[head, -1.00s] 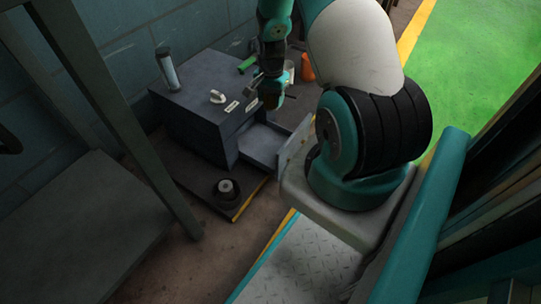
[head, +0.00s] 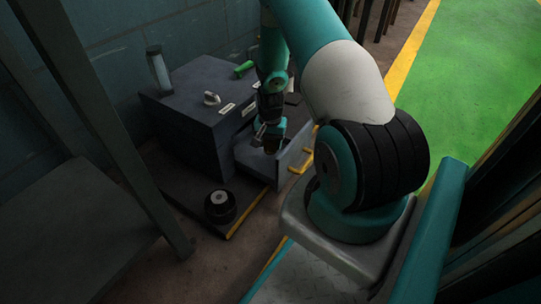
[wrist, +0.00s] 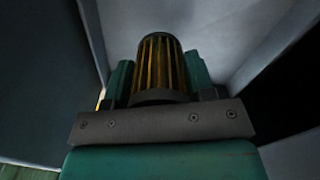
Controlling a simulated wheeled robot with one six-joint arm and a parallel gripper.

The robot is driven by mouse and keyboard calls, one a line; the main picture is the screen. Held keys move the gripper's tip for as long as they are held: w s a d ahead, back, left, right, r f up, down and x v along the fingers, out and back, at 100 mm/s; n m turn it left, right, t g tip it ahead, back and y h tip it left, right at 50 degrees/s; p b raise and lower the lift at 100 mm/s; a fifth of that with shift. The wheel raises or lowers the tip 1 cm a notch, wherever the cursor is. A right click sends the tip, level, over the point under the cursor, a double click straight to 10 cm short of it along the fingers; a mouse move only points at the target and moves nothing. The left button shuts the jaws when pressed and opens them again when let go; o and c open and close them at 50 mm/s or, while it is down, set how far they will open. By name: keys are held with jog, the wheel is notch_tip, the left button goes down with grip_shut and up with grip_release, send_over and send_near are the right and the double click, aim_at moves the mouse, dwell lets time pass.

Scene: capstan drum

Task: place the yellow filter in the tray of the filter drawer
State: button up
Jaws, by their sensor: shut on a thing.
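The yellow filter (wrist: 160,62), a ribbed cylinder with dark end bands, sits between the green fingers of my gripper (wrist: 160,78) in the wrist view. My gripper is shut on it. In the head view my gripper (head: 270,140) reaches down into the open filter drawer (head: 255,162), pulled out from the dark grey cabinet. The filter is mostly hidden there. Pale tray walls surround the filter in the wrist view. I cannot tell whether its far end touches the tray floor.
The cabinet (head: 190,120) has a pale handle (head: 211,98) and a grey cylinder (head: 158,68) on top. A green cylinder (head: 244,68) lies at its back edge. A black spool (head: 220,206) stands on the low plate in front. A post (head: 125,150) rises at left.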

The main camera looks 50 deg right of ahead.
aim_at(270, 150)
jog(key=shift+f+b, duration=1.25)
jog(key=shift+f, duration=1)
jog(key=o, duration=0.9)
jog(key=shift+o, duration=0.2)
jog(key=shift+r, duration=0.15)
notch_tip(270, 150, up, 12)
jog(key=p, duration=0.8)
jog(key=shift+r+p, duration=0.1)
jog(key=shift+p, duration=0.2)
